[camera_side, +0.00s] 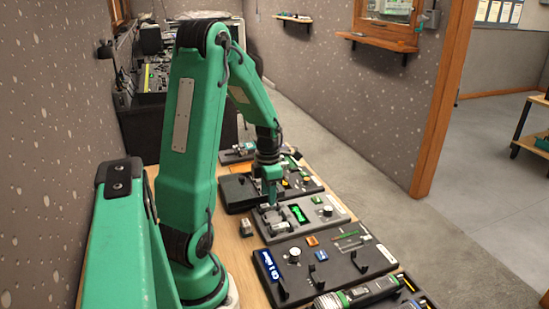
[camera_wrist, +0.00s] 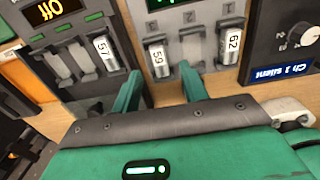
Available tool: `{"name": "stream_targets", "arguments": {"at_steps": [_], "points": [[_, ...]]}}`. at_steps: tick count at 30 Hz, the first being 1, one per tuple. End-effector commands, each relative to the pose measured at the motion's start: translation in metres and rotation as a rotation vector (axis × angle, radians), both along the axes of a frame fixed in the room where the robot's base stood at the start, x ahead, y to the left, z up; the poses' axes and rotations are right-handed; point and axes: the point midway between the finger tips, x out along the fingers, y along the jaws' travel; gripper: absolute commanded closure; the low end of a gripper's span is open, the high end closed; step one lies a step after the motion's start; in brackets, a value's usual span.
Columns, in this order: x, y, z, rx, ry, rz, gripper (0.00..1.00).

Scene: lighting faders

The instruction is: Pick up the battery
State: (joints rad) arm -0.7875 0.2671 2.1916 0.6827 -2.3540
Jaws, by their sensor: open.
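I cannot tell for certain which thing is the battery. In the wrist view, upright pale blocks marked 57 (camera_wrist: 105,52), 59 (camera_wrist: 158,62) and 62 (camera_wrist: 232,42) stand at the panels. My gripper (camera_wrist: 160,82) is open, and block 59 shows between and beyond its fingertips. I see no contact with it. In the side view, my gripper (camera_side: 270,199) points down at the left part of the grey panel (camera_side: 326,217), which has a green display. A small grey block (camera_side: 247,228) lies on the wooden table left of that panel.
A dark panel with a blue label (camera_side: 278,279) lies in front of the grey panel. Another dark panel (camera_side: 236,192) lies behind it. A black and green device (camera_side: 372,291) lies at the front. Bare wood (camera_side: 233,253) shows on the left.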

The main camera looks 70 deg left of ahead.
Motion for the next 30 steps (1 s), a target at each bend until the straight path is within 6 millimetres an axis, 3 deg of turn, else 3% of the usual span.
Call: {"name": "stream_targets", "arguments": {"at_steps": [10,28,30], "points": [[-0.001,0.0,-0.034,-0.002,0.002,0.0,0.56],[0.0,0.001,-0.037,0.0,0.0,0.0,0.56],[0.0,0.001,-0.037,0.0,0.0,0.0,0.7]]}}
